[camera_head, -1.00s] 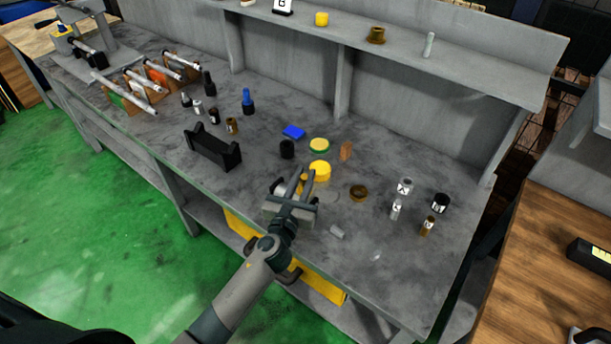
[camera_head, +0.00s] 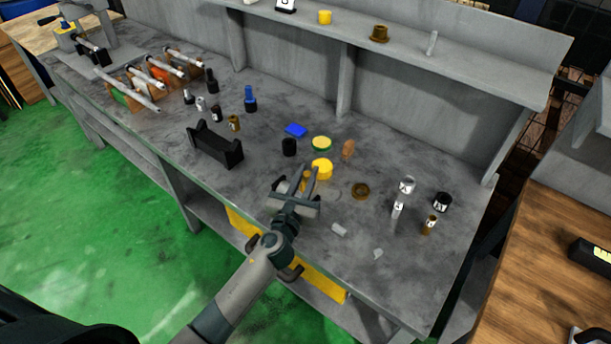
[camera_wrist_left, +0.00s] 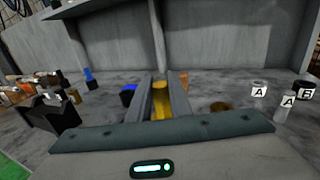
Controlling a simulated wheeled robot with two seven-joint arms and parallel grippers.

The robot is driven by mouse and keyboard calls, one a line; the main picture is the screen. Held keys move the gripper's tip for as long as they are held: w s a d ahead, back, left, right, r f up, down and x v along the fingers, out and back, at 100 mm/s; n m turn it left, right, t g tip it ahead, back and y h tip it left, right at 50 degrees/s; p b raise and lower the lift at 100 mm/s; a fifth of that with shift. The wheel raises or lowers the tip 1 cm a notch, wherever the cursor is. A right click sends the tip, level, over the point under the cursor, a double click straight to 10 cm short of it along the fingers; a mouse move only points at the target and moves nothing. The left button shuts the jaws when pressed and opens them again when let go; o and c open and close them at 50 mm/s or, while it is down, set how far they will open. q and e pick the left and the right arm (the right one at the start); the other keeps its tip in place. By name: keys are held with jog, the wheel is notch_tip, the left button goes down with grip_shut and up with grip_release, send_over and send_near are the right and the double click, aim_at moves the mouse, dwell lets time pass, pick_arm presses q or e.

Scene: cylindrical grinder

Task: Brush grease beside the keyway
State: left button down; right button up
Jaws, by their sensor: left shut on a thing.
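My left gripper (camera_head: 303,180) is above the front part of the grey bench. It is shut on a yellow-brown piece (camera_wrist_left: 162,105), which shows between the fingers in the wrist view. The fingers hide most of it, and I cannot tell whether it is the brush. Several grey shafts (camera_head: 140,94) lie across stands at the far left. No keyway can be made out. My right gripper is not in view.
A black cradle (camera_head: 215,147) stands left of the gripper. A shelf (camera_head: 450,65) runs along the back. The right front of the bench is mostly clear.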

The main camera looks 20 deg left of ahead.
pick_arm(q)
jog(key=shift+w, duration=0.15)
dwell(0.3)
jog(key=shift+s, duration=0.2)
jog(key=shift+s+a, duration=0.15)
jog(key=shift+s, duration=0.2)
jog(key=shift+w, duration=0.3)
dwell(0.4)
dwell(0.4)
notch_tip(320, 180, up, 6)
jog(key=p, duration=0.6)
jog(key=shift+p, duration=0.3)
jog(key=shift+s+f, duration=0.1)
jog(key=shift+s, duration=0.05)
dwell(0.4)
